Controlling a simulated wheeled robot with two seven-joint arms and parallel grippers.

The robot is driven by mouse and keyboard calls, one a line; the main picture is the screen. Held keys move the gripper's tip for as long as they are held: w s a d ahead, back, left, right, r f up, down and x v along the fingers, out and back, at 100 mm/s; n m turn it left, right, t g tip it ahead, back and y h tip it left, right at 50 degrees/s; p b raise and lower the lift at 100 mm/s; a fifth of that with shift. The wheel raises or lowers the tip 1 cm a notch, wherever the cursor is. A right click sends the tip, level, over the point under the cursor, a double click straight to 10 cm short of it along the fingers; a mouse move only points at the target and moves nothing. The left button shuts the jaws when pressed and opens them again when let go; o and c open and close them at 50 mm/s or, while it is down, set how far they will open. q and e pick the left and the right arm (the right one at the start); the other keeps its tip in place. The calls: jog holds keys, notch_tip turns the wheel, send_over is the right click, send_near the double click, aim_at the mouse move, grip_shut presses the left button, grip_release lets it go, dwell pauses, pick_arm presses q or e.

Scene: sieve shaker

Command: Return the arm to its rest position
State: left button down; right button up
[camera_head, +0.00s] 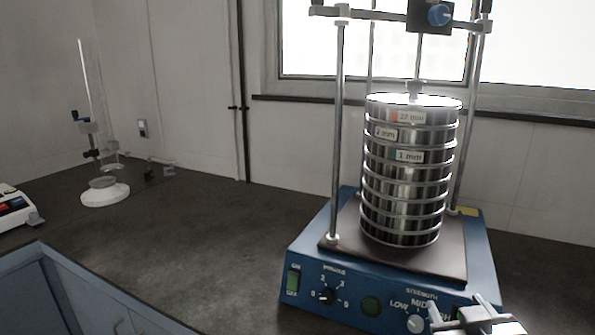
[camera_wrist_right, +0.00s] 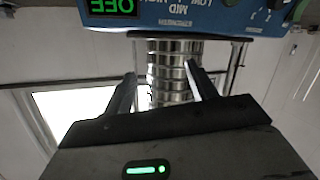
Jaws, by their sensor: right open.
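My right gripper (camera_head: 457,306) is at the lower right of the head view, in front of the sieve shaker's control panel. It is open, with nothing between its fingers. In the right wrist view, which is upside down, its two dark fingers (camera_wrist_right: 160,75) stand apart, with the shaker beyond them. The blue sieve shaker (camera_head: 300,255) stands on the dark bench with a stack of metal sieves (camera_head: 405,180) upright on it. The stack also shows in the wrist view (camera_wrist_right: 172,72). My left gripper is not in view.
The shaker's metal posts (camera_head: 337,130) and top clamp (camera_head: 430,15) rise around the stack. A glass column on a white-based stand (camera_head: 105,194) is at the left, with a white device (camera_head: 14,208) at the edge. The bench between (camera_head: 215,225) is clear.

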jog(key=s+a+f+n+g+y, duration=0.1)
jog(key=s+a+f+g+y, duration=0.1)
jog(key=s+f+g, duration=0.6)
jog(key=s+a+f+g+y, duration=0.1)
jog(key=s+a+f+g, duration=0.2)
jog(key=s+f, duration=0.85)
pick_arm(q)
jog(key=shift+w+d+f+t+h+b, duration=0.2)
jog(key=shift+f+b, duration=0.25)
jog(key=shift+b, duration=1)
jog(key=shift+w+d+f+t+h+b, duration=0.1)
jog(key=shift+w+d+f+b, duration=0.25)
jog(key=shift+b, duration=1.05)
pick_arm(e)
jog(key=w+a+f+t+y, duration=0.3)
jog(key=a+f+t, duration=0.3)
jog(key=f, duration=0.1)
jog(key=shift+w+a+n+t, duration=0.2)
jog(key=shift+w+n+t, duration=0.1)
jog(key=shift+w, duration=0.05)
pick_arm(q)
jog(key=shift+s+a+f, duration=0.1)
